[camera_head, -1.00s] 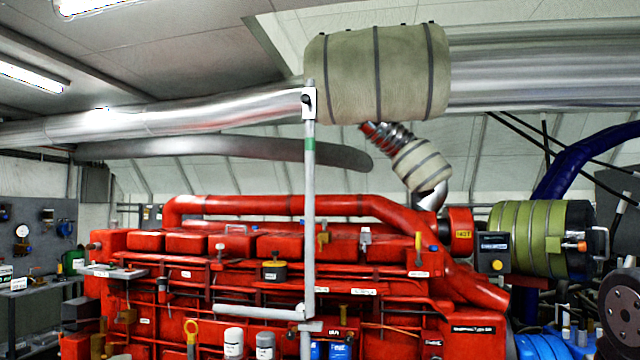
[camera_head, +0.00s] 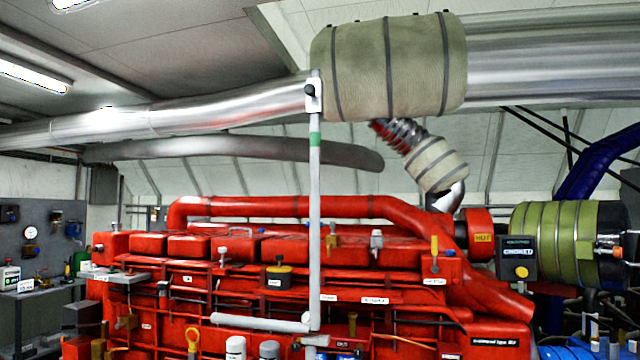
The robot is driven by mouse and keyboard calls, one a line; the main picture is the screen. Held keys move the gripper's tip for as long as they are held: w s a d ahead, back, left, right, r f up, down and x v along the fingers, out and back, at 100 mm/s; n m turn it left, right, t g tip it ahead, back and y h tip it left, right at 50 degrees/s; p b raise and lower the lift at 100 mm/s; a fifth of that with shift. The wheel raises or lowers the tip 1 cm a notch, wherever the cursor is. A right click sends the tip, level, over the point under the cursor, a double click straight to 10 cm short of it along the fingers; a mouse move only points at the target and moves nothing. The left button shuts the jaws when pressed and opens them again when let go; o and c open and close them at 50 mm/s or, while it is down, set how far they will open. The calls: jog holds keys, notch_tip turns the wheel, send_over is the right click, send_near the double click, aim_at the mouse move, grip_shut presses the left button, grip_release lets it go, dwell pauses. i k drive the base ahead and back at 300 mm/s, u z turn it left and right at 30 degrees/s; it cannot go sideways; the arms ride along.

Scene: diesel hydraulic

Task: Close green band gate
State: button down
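A thin grey upright post (camera_head: 315,220) stands in front of the red engine in the head view. It carries a green band (camera_head: 314,139) in its upper part. A white plate with a dark knob (camera_head: 312,94) sits at its top. A grey horizontal bar (camera_head: 260,322) runs left from near the post's foot, across the front of the engine. I cannot tell whether this bar is the gate's moving part or whether it is latched. My gripper is not in view.
The red engine (camera_head: 300,248) fills the middle. A wrapped exhaust pipe (camera_head: 390,65) hangs above it. A green wrapped cylinder (camera_head: 545,240) and a black labelled box (camera_head: 517,259) are at right. A grey workbench (camera_head: 40,292) stands at far left. The floor is hidden.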

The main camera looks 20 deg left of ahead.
aim_at(315, 321)
jog(key=z, duration=0.4)
jog(key=i, duration=0.4)
jog(key=u, duration=2.1)
jog(key=k, duration=0.5)
jog(key=u, duration=0.25)
jog(key=i, duration=0.5)
jog(key=z, duration=0.1)
